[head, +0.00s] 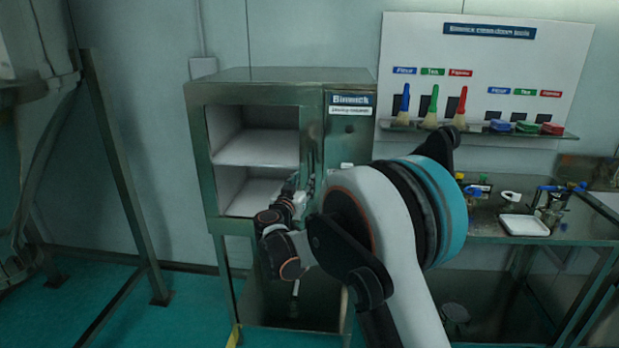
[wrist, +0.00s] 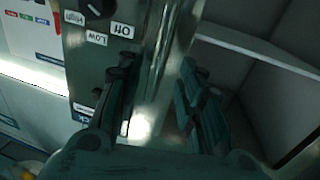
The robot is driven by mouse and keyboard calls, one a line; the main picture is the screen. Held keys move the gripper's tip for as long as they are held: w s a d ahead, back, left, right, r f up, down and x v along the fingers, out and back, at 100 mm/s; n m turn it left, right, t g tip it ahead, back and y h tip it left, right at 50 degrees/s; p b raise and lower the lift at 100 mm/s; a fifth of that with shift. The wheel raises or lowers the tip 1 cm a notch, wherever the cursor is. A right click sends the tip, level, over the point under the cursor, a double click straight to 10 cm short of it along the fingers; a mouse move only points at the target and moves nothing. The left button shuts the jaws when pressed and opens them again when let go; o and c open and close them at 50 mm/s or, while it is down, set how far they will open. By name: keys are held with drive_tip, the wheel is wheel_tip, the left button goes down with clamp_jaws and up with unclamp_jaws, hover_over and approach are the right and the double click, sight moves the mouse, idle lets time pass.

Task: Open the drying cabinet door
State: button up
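The drying cabinet (head: 270,76) is a metal box on legs, left of centre in the head view. Its front (head: 255,150) shows white shelves inside; I cannot tell whether clear glass covers them. My gripper (head: 298,190) is at the cabinet's front, near the edge between the shelves and the control panel, partly hidden by my arm. In the wrist view my gripper (wrist: 157,72) is open, its fingers spread on either side of a shiny vertical metal strip (wrist: 162,45). I cannot tell whether they touch it or whether it is the door handle.
The control panel (wrist: 85,50), with a knob and Off, Low and High labels, is close beside my fingers. A bench with a white tray (head: 524,225) and a shelf of coloured brushes (head: 431,112) stand right. A metal frame (head: 120,175) stands left, with clear floor between.

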sight(309, 175)
drive_tip(key=b+x, duration=0.1)
drive_tip(key=x, duration=0.6)
drive_tip(key=shift+w+b, duration=0.25)
drive_tip(key=shift+b, duration=0.05)
clamp_jaws()
